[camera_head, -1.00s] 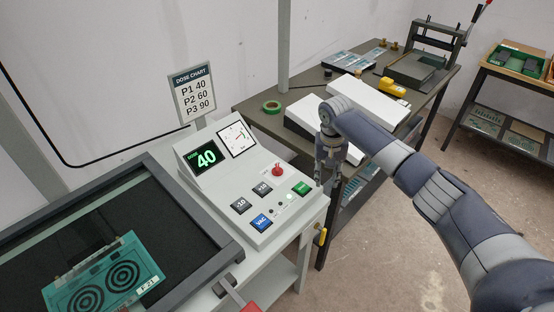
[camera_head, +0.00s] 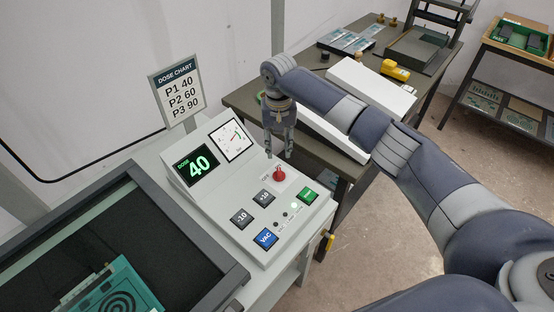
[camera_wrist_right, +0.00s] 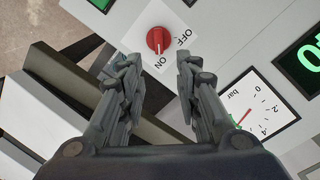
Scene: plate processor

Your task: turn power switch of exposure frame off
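The red power switch (camera_head: 279,174) sits on the sloped control panel of the exposure frame (camera_head: 225,255). In the right wrist view the red knob (camera_wrist_right: 158,40) stands on a white plate marked OFF and ON, and its pale pointer line is toward ON. My right gripper (camera_head: 279,155) hangs just above and behind the switch in the head view. In the wrist view its two fingers (camera_wrist_right: 157,65) are apart with nothing between them, and the knob is just beyond the fingertips. The display (camera_head: 198,165) reads 40. My left gripper is not in view.
Buttons lie in front of the switch: +10 (camera_head: 264,197), -10 (camera_head: 241,218), a blue VAC (camera_head: 265,238) and a green one (camera_head: 307,195). A pressure gauge (camera_head: 231,139) and dose chart (camera_head: 177,90) stand behind. A dark table (camera_head: 245,97) stands at the back right.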

